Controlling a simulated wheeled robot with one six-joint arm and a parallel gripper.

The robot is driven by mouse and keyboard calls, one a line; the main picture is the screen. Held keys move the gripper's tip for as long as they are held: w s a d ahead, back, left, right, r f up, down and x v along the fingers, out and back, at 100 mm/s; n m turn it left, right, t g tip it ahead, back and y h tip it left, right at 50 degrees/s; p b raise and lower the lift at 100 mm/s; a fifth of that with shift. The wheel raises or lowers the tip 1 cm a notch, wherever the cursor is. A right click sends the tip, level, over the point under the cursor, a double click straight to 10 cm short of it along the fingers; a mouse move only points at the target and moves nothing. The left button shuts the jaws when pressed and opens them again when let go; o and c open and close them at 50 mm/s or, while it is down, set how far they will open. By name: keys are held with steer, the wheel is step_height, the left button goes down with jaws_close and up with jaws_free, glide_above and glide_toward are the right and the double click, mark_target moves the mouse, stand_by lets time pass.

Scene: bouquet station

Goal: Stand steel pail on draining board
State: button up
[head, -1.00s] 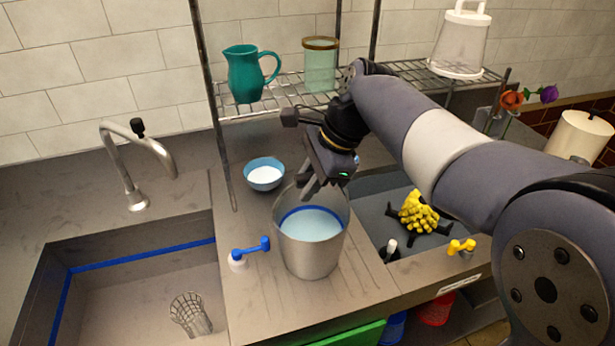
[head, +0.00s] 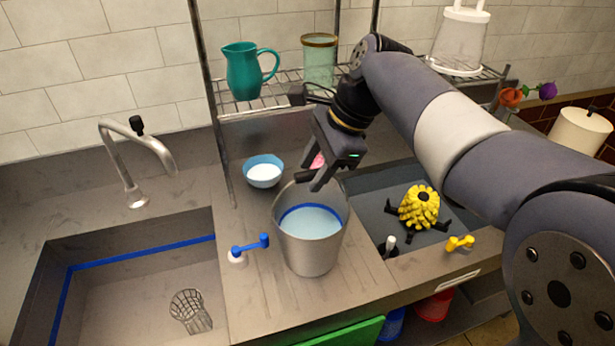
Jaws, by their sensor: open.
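The steel pail (head: 311,250) stands upright on the grooved draining board (head: 255,300), between the two sinks. It holds pale blue liquid up to near a blue band inside. My gripper (head: 318,182) is open just above the pail's back rim, with its fingers pointing down and left. Nothing is held between the fingers. I cannot tell whether a fingertip touches the rim. The back part of the rim is partly hidden by the gripper.
A blue bowl of white stuff (head: 263,172) sits behind the pail. The left sink (head: 130,290) holds a wire basket (head: 190,311). A yellow spiky object (head: 419,207) lies in the right sink. A teal jug (head: 247,70) stands on the rack.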

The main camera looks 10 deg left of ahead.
steer(key=v, duration=0.8)
steer(key=shift+d+r+p, duration=0.15)
steer(key=shift+r+p, duration=0.15)
steer(key=shift+p, duration=0.1)
steer(key=shift+f, duration=0.1)
steer(key=b+x, duration=0.1)
steer(key=x, duration=1.1)
steer(key=shift+f, duration=0.2)
steer(key=shift+r, duration=1.4)
